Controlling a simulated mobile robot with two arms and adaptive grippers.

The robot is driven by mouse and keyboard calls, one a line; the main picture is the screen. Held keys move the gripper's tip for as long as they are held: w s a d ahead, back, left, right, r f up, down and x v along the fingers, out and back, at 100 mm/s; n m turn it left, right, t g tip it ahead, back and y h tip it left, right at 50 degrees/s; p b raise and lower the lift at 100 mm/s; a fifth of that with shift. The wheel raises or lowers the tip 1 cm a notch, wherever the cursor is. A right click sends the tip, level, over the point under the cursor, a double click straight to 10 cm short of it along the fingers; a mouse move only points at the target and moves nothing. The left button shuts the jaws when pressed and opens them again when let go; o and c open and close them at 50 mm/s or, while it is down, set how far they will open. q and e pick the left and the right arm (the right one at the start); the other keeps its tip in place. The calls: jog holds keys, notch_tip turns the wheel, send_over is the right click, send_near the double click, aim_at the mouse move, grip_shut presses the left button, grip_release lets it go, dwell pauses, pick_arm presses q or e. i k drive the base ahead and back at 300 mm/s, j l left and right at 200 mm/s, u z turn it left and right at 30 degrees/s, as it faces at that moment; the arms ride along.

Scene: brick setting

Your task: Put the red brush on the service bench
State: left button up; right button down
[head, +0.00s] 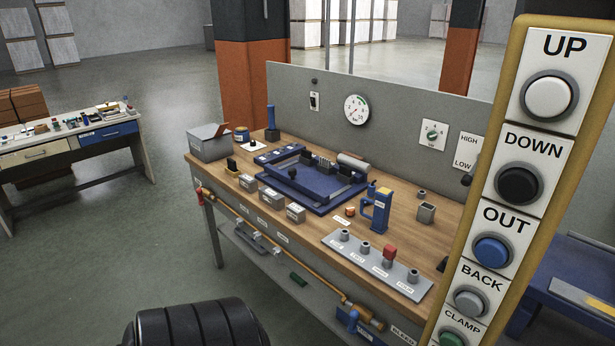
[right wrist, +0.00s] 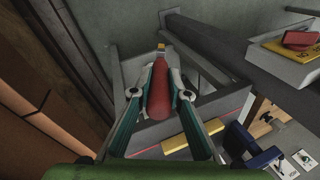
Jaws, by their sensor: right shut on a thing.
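My right gripper (right wrist: 160,86) shows in the right wrist view, its two fingers shut on a long, rounded red thing. I take this to be the red brush (right wrist: 159,98); its bristles cannot be made out. It is held above a grey frame, apart from it as far as I can tell. In the head view a wooden-topped bench (head: 330,232) with a grey back panel stands in the middle; no readable label confirms it as the service bench. Neither gripper nor the brush shows in the head view.
The bench carries a blue fixture (head: 318,190), a grey box (head: 208,146) and a grey plate of sockets (head: 375,268). A button panel (head: 522,180) hides its right end. A cluttered drawer bench (head: 70,140) stands left, with open floor between.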

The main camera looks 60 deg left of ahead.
aim_at(437, 240)
jog(key=k+j, duration=0.1)
jog(key=j, duration=0.45)
jog(key=k+j+u, duration=0.1)
jog(key=j, duration=0.45)
jog(key=k+j, duration=0.1)
jog(key=j, duration=0.5)
jog(key=k+j+u, duration=0.1)
jog(key=j, duration=0.45)
